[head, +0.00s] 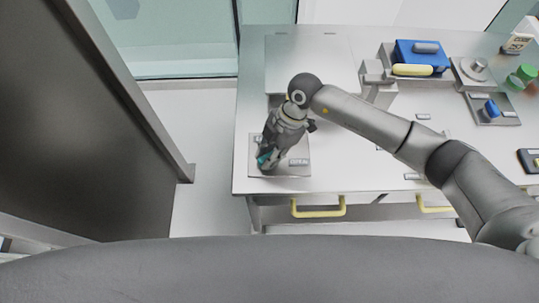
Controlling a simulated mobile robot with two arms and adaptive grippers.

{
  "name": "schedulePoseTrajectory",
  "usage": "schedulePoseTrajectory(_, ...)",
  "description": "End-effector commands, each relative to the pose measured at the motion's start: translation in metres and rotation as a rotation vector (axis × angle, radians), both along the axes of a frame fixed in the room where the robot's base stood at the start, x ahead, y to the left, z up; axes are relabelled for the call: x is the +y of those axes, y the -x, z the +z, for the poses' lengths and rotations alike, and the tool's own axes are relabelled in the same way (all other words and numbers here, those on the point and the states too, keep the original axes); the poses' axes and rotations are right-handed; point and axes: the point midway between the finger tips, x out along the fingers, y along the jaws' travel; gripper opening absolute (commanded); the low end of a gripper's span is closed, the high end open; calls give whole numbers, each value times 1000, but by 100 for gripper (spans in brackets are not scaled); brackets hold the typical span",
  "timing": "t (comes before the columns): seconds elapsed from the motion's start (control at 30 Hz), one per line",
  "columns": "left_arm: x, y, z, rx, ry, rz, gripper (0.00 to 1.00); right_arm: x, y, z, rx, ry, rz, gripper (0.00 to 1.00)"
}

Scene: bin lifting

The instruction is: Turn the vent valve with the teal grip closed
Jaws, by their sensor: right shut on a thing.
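The vent valve's teal grip (264,158) shows at the fingers of my right gripper (266,160). The grip sits on a grey square plate (296,170) at the front left of the table. My right gripper points down and is shut on the teal grip; its fingers hide most of the grip and the valve body. My right arm comes in from the right across the table. My left gripper is not in view.
The table (350,178) has yellow drawer handles (318,208) on its front. A blue valve knob (491,108), a green knob (522,76) and a blue box with a yellow bar (412,70) stand at the right. A dark panel (80,130) stands at the left.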

Motion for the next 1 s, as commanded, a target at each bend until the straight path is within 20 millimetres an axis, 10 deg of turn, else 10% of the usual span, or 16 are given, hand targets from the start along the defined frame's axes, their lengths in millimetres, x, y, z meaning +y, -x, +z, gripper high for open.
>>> schedulePoseTrajectory(1.0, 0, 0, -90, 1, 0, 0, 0, 3, -2, -7, 0, 7, 908, 0)
